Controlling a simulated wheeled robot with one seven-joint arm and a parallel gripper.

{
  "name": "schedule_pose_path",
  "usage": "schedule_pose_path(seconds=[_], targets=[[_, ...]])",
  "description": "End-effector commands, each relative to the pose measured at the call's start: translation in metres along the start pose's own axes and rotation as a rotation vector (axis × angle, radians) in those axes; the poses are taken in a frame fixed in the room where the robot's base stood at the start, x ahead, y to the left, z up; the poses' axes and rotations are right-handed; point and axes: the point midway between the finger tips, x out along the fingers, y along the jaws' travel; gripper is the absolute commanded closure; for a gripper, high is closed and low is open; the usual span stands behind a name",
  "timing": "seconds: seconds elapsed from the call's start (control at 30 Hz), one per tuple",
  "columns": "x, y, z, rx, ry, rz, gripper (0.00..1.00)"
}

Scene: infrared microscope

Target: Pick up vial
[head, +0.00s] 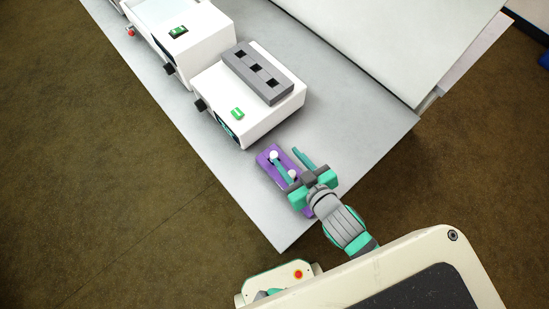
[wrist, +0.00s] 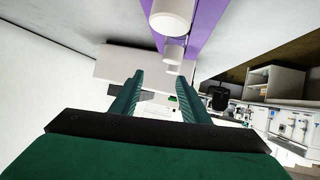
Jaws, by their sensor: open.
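A purple rack (head: 264,161) lies on the grey table near its front corner. White vials stand in it in a row; two white tops show in the head view, the far one (head: 273,154) and a nearer one (head: 293,174). In the wrist view the rack (wrist: 208,28) is at the top, with a large near vial (wrist: 172,16) and smaller ones behind it, such as the middle vial (wrist: 173,50). My gripper (head: 287,157) is open over the rack, its teal fingers apart. In the wrist view my gripper (wrist: 162,76) has nothing between its fingers that I can confirm as held.
A white device with a grey block of square holes (head: 257,68) stands just beyond the rack. Another white device (head: 190,35) stands farther left. A large pale panel (head: 400,40) is at upper right. The grey table (head: 350,118) is bare right of the rack.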

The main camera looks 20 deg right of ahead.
Motion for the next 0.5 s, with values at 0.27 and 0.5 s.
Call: schedule_pose_path(seconds=[0.27,0.5], targets=[[0.033,0.009,-0.010,-0.010,-0.168,-0.059,0.58],[0.050,0.014,-0.012,-0.022,-0.353,-0.097,0.58]])
